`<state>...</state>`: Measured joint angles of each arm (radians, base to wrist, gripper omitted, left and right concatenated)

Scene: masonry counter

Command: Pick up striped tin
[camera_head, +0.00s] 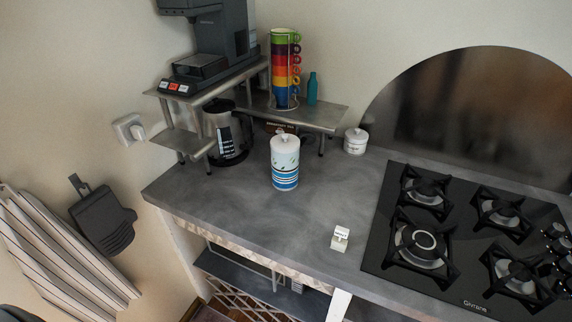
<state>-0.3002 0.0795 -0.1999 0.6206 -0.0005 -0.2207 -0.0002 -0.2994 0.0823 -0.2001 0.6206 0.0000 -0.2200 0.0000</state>
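The striped tin (285,163) is a tall white cylinder with a knobbed lid, dark marks on its upper part and blue bands on its lower part. It stands upright on the grey counter (235,215), in front of the metal shelf. Nothing holds it, and its front is unobstructed. Neither my left nor my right gripper shows in the head view.
Behind the tin, a metal shelf (325,117) bears stacked coloured cups (281,70) and a teal bottle (312,88). A glass-and-black jug (226,135) stands left, a small white jar (355,141) right. A small white block (340,238) and black gas hob (375,250) are nearer right.

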